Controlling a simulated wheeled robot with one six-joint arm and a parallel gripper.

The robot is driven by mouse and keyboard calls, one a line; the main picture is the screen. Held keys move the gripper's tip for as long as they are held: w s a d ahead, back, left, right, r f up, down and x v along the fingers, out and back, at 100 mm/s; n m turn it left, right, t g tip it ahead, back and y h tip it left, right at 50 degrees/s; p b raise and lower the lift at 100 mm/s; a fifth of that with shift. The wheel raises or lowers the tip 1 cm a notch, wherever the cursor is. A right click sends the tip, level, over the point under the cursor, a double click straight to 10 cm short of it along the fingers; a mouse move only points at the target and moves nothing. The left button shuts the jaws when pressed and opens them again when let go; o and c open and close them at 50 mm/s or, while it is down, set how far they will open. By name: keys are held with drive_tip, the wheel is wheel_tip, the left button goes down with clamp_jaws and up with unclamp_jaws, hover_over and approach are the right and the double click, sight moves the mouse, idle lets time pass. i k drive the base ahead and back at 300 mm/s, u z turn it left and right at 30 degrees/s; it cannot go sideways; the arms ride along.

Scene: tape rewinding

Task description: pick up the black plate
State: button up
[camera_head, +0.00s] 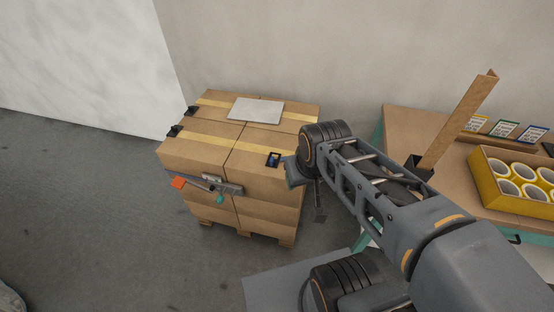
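Small black pieces lie on the cardboard box stack (190,152). One black plate-like piece (273,160) with a bluish patch sits near the front right of the top, just left of my arm's end. Two more black pieces, one at the back left edge (192,111) and one at the left edge (174,131), sit at the stack's rim. I cannot tell which is the black plate meant. My gripper (318,205) hangs at the right side of the stack, mostly hidden behind my own wrist; its fingers cannot be made out clearly.
A pale flat sheet (256,110) lies on the stack. A metal bracket (222,187) with orange and teal parts is at its front. Right, a bench (405,123) holds an upright cardboard strip (460,120), cards (505,129) and a yellow box (485,186) of rolls.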

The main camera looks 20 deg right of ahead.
sight(272, 162)
drive_tip(key=u, duration=0.4)
drive_tip(key=k, duration=0.95)
drive_tip(key=z, duration=0.3)
drive_tip(key=i, duration=1.35)
drive_tip(key=u, duration=0.5)
